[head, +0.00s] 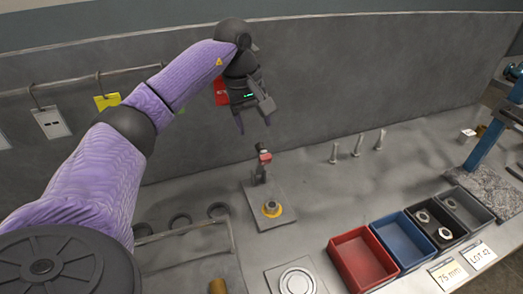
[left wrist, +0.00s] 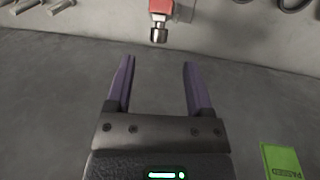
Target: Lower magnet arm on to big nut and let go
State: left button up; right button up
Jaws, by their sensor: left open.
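The magnet arm (head: 264,156), with a red part and a dark end, stands raised on the back part of a grey base plate (head: 290,216). Its red part and metal tip also show at the top of the left wrist view (left wrist: 159,20). The big nut (head: 272,208) sits in front of it on the plate, on a yellow ring. My left gripper (head: 254,128) is open and empty, above and behind the magnet arm in the head view. In the left wrist view the fingers (left wrist: 157,62) are apart with nothing between them, and the arm's tip lies beyond them.
Several bins stand front right: red (head: 361,258), blue (head: 402,240) and dark ones holding nuts. Upright bolts (head: 357,144) stand at the back right. Tags hang from a wall rail, one yellow-green (head: 107,102). A round disc (head: 297,281) lies at the front.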

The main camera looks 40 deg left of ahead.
aim_at(260, 146)
pick_arm(q)
jog(key=f, duration=0.2)
jog(key=f+b, duration=0.1)
jog(key=f, duration=0.1)
jog(key=w+f, duration=0.1)
jog(key=f, duration=0.1)
jog(key=shift+d+f+b, duration=0.35)
jog(key=shift+d+b, duration=0.05)
pick_arm(e)
jog(key=shift+s+d+f, duration=0.2)
jog(key=shift+d+f, duration=0.2)
jog(key=shift+f, duration=0.15)
jog(key=shift+s+d+f, duration=0.2)
jog(key=shift+d+f, duration=0.15)
jog(key=shift+f, duration=0.2)
jog(key=shift+w, duration=0.1)
pick_arm(q)
jog(key=c, duration=0.4)
grip_shut()
pick_arm(e)
jog(key=shift+w+a+f, duration=0.1)
jog(key=shift+w+a, duration=0.1)
jog(key=shift+a, duration=0.35)
jog(key=shift+s, duration=0.1)
jog(key=shift+s+d, duration=0.35)
jog(key=shift+d, duration=0.2)
